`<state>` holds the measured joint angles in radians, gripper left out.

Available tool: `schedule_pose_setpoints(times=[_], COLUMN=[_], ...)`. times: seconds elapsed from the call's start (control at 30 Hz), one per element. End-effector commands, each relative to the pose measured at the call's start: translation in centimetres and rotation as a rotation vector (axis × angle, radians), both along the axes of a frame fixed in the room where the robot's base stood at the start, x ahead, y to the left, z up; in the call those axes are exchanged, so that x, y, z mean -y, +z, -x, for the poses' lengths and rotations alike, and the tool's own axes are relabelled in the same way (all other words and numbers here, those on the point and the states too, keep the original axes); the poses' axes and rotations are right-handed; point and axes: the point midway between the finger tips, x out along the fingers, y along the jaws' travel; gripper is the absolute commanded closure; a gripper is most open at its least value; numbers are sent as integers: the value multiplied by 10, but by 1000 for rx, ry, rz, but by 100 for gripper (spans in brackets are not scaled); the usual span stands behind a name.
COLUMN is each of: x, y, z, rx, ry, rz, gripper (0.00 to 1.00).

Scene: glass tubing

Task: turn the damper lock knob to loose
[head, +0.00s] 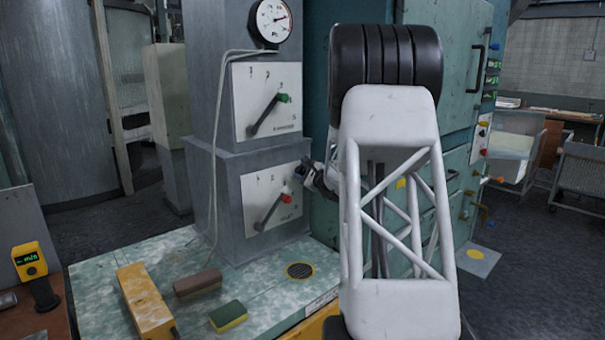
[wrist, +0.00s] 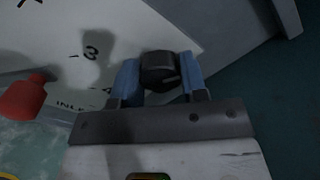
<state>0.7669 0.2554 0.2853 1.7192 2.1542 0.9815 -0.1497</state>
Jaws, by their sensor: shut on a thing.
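The damper lock knob (wrist: 160,66) is a small dark round knob at the edge of a white scale plate (wrist: 110,30) in the wrist view. A lighter mark shows on its lower right. My gripper (wrist: 160,78) has its two blue fingers shut on the knob, one on each side. In the head view my gripper (head: 316,180) is at the right edge of the lower white panel (head: 262,187), partly behind my arm. The knob is too small and covered to make out there. No lock or loose wording is readable.
A red-tipped lever (head: 286,198) is on the lower panel, left of my gripper; its red tip (wrist: 22,98) shows in the wrist view. A green-tipped lever (head: 283,98) and a gauge (head: 273,20) are above. A yellow block (head: 145,302), brush (head: 198,283) and sponge (head: 228,316) lie on the bench.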

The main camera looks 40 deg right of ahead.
Motion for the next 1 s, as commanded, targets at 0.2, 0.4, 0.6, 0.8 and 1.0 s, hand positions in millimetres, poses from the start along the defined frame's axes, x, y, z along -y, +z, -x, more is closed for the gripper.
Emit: schedule_pose_setpoints(times=[0.2, 0.4, 0.6, 0.8, 1.0], x=[0, 0, 0, 0, 0], y=[0, 0, 1, 0, 0], z=[0, 0, 0, 0, 0], rx=[0, 0, 0, 0, 0], ry=[0, 0, 0, 0, 0], rz=[-12, -69, -181, -347, -535], gripper=[84, 84, 84, 84, 84])
